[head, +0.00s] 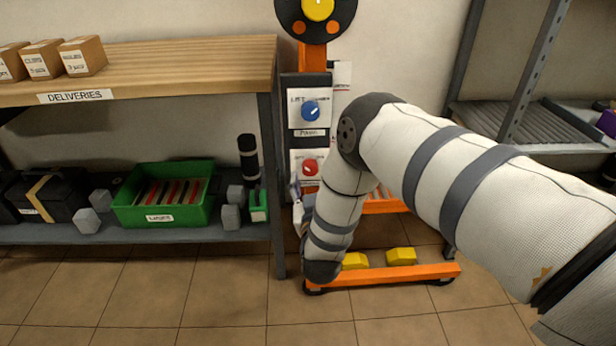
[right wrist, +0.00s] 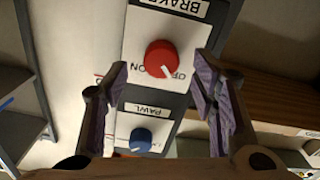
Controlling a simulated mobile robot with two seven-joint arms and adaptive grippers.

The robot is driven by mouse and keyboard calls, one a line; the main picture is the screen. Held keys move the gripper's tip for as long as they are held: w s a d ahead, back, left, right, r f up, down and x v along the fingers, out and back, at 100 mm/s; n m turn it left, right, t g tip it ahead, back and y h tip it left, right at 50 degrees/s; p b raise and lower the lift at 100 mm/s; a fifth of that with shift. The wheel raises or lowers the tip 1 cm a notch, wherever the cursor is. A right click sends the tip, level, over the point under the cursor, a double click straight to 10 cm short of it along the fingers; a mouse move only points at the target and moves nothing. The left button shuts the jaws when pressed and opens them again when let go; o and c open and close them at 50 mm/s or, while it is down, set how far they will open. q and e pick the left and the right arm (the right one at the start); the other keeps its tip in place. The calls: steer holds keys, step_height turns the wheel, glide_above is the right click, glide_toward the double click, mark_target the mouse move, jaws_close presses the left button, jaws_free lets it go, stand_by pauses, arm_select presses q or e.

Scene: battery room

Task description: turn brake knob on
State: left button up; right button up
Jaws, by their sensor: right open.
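The red brake knob (head: 310,167) sits on a white plate on the orange-framed stand, below the blue pawl knob (head: 311,111). In the right wrist view the panel appears upside down. There the red knob (right wrist: 160,58) lies between the fingers, and its white pointer mark is towards the "OFF" lettering. My right gripper (right wrist: 162,64) is open, with purple-padded fingers on either side of the knob; contact cannot be seen. In the head view my right gripper (head: 301,196) is small and partly hidden by my own arm, just below the red knob. My left gripper is not in view.
A wooden-topped bench (head: 180,66) with small boxes stands left of the stand. Its lower shelf holds a green bin (head: 166,222), weights and a black case. The stand's orange base (head: 400,276) carries yellow blocks. A grey rack (head: 545,122) is at right. The front floor is clear.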

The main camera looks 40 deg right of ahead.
mark_target(310, 168)
steer(key=shift+x, duration=1.35)
steer(key=c, duration=1.1)
steer(key=shift+c, duration=0.2)
steer(key=shift+a+m, duration=0.1)
steer(key=shift+m, duration=0.2)
steer(key=m, duration=0.4)
steer(key=m+p, duration=0.1)
steer(key=m, duration=0.3)
steer(key=shift+m, duration=0.3)
steer(key=m, duration=0.4)
steer(key=shift+f, duration=0.1)
steer(key=shift+m, duration=2.5)
